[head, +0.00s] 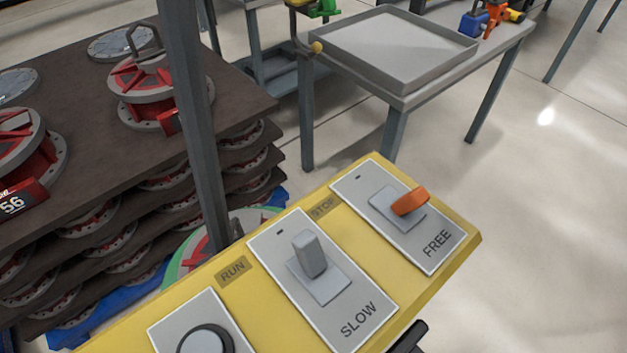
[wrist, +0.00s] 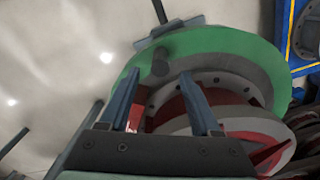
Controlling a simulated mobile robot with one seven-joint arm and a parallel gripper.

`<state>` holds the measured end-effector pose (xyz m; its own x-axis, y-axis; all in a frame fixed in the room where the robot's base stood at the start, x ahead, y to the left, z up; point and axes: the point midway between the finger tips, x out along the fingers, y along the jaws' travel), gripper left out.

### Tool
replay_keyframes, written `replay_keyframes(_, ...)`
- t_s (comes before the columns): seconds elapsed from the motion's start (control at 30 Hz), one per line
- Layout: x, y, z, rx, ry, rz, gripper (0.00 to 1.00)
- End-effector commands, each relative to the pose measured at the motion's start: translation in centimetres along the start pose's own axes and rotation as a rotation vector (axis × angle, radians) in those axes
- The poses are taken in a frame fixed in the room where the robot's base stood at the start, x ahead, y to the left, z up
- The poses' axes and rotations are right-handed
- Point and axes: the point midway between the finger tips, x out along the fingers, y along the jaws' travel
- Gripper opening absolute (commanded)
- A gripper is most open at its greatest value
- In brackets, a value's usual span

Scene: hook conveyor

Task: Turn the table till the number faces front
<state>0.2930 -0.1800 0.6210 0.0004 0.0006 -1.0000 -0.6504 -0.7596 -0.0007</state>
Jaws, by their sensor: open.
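A round table with a green rim (wrist: 225,43) shows in the wrist view. A red and grey flanged part (wrist: 215,118) sits on it. A dark upright peg (wrist: 160,64) stands near the rim. My gripper (wrist: 160,75) is open, its two blue-grey fingers on either side of the peg in the picture; I cannot tell whether they touch it. I see no readable number on the part. In the head view, a piece of the green-rimmed table (head: 190,240) shows behind the yellow panel; most of it is hidden.
Stacked dark layers (head: 95,75) hold red parts, one marked 56. A workbench (head: 415,98) stands behind; floor at right is clear.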

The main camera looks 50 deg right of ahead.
Motion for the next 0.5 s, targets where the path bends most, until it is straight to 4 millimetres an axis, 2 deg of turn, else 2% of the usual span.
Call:
replay_keyframes(0.03, 1.6, 0.0, 0.1, 0.001, -0.003, 0.000, 0.64)
replay_keyframes(0.2, 5.1, 0.1, 0.0, 0.001, -0.002, 0.000, 0.64)
replay_keyframes(0.33, 7.1, 0.0, 0.0, 0.001, -0.001, 0.000, 0.64)
replay_keyframes(0.5, 8.5, 0.1, 0.0, 0.001, 0.000, 0.000, 0.64)
